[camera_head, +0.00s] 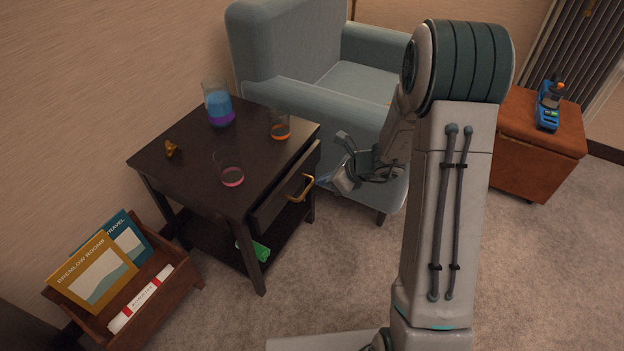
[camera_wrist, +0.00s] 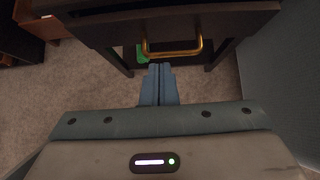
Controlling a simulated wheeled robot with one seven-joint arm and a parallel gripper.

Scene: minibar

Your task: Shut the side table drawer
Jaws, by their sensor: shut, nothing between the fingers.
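The dark side table (camera_head: 190,165) stands left of centre in the head view, with its drawer (camera_head: 285,187) on the right-facing side. The drawer front stands out a little from the table body, so it looks partly open. Its brass handle (camera_head: 301,187) also shows in the wrist view (camera_wrist: 172,52). My gripper (camera_head: 325,182) is just right of the handle in the head view. In the wrist view its shut, empty fingers (camera_wrist: 158,70) point at the handle, close to it; I cannot tell whether they touch.
On the tabletop are a blue-and-purple beaker (camera_head: 219,104), two glasses (camera_head: 280,125) (camera_head: 230,170) and a small gold figure (camera_head: 171,149). A blue armchair (camera_head: 290,95) stands close behind the table. A magazine rack (camera_head: 185,285) is at lower left, a brown ottoman (camera_head: 530,150) at right.

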